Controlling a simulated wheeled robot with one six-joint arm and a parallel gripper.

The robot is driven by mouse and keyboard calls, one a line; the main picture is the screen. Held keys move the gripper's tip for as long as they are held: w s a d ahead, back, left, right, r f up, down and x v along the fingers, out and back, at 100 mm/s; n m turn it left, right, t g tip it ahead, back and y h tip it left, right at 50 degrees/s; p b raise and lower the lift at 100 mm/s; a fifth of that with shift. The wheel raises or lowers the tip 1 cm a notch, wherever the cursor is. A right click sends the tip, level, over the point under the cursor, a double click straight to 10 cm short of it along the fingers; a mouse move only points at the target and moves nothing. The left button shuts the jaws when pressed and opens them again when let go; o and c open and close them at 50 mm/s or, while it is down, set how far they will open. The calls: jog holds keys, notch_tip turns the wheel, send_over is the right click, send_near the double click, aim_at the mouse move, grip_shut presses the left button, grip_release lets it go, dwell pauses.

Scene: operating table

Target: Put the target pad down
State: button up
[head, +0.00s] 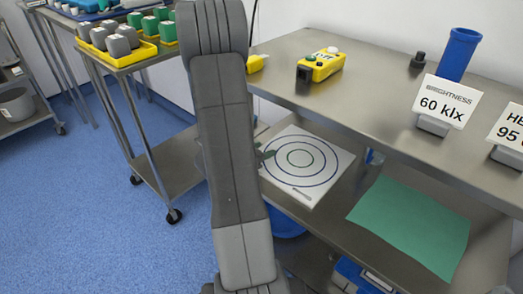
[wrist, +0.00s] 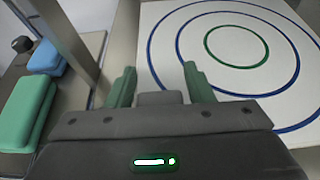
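The target pad (head: 325,188) is a white square with blue and green rings. It lies flat at the lower shelf's level, left of a green sheet; the frames do not clearly show its underside contact. In the wrist view the pad (wrist: 275,15) fills the upper right. My gripper (head: 264,156) is at the pad's left edge, mostly hidden by my arm in the head view. Its green fingers (wrist: 162,85) are spread apart in the wrist view, the right one overlapping the pad and the left one just outside its edge. Nothing is visibly clamped between them.
The green sheet (head: 415,225) lies on the lower shelf (head: 335,225). The upper metal table (head: 375,100) overhangs behind it, with a yellow device (head: 322,65), a blue cylinder (head: 459,54) and a brightness sign (head: 446,102). A cart with yellow trays (head: 120,56) stands left.

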jog(key=shift+o, duration=0.5)
jog(key=shift+r, duration=0.1)
jog(key=shift+r, duration=0.15)
jog(key=p+v, duration=0.3)
jog(key=v, duration=0.9)
jog(key=shift+p, duration=0.35)
